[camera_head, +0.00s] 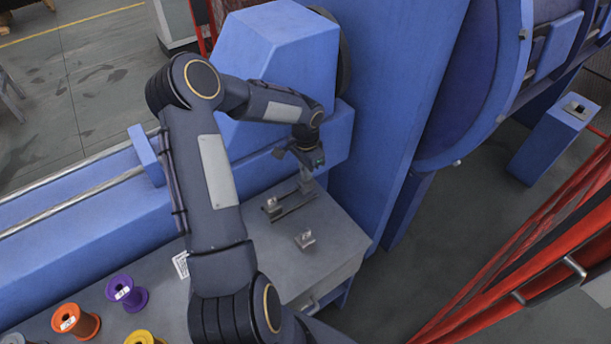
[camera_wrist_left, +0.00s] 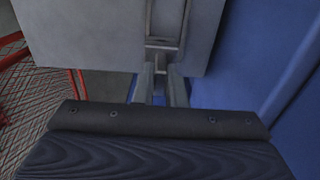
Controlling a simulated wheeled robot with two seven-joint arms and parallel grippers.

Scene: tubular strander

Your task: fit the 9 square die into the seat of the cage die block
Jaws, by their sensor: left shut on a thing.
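My left gripper (camera_head: 305,177) reaches down over the far end of a grey cabinet top, beside the blue machine. In the left wrist view its two fingers (camera_wrist_left: 162,88) are close together, shut on a small grey die (camera_wrist_left: 160,61). The die is mostly hidden, and no number on it can be read. A dark narrow rack (camera_head: 296,206) lies on the cabinet top just under the gripper; its framed end (camera_wrist_left: 165,12) shows ahead of the fingers in the wrist view. I cannot make out the cage die block or its seat for certain. My right gripper is not in view.
One small metal block (camera_head: 270,206) stands at the rack's left end and another (camera_head: 305,240) lies nearer on the cabinet top (camera_head: 335,242). Orange (camera_head: 76,322) and purple (camera_head: 126,293) spools stand at the lower left. The blue machine wall (camera_head: 400,110) rises close behind the gripper.

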